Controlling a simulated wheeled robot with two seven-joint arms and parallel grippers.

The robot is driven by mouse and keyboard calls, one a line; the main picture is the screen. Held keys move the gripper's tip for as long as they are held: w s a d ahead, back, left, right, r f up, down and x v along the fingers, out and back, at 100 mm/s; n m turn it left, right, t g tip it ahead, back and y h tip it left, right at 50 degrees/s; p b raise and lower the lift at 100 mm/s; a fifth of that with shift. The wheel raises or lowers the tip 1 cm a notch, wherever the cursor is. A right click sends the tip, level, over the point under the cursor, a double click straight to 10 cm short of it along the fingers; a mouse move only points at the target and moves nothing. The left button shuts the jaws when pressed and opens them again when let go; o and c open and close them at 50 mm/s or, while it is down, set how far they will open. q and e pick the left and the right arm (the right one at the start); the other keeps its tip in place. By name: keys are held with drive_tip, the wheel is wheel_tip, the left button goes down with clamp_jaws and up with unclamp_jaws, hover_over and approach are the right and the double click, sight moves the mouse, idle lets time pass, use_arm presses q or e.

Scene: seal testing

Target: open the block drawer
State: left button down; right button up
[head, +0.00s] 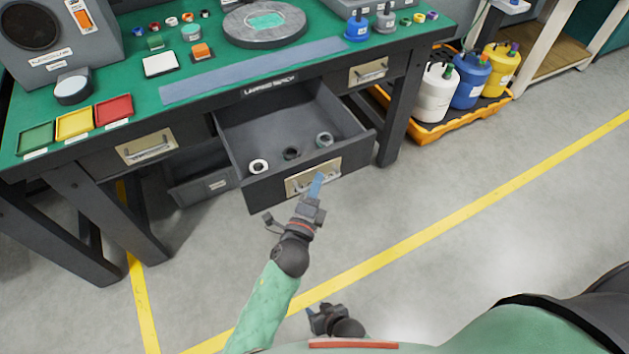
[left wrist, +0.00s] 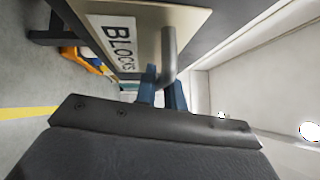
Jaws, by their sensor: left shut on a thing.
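The block drawer (head: 270,130) stands pulled out from the middle of the bench, its inside showing in the head view. Its front has a pale plate with a metal handle (head: 300,187). In the left wrist view the label reads "BLOCKS" (left wrist: 114,40), and the curved handle (left wrist: 168,52) is close by. My left gripper (head: 317,181) is at the drawer front, its blue fingers shut on the handle; the fingers (left wrist: 162,92) also show in the left wrist view. My right gripper (head: 318,318) is low in the head view, away from the drawer; its fingers are unclear.
A lower drawer (head: 205,188) at left is also partly out. The green-topped bench (head: 120,85) holds trays and parts. Jugs stand in an orange tray (head: 425,138) at right. The floor before the drawer is clear.

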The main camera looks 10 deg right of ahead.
use_arm(q)
drive_tip(key=c, duration=1.5)
unclamp_jaws()
drive_tip(key=b+v, duration=0.1)
drive_tip(key=v, duration=0.6)
drive_tip(key=shift+s+a, duration=0.15)
drive_tip(key=shift+s, duration=0.25)
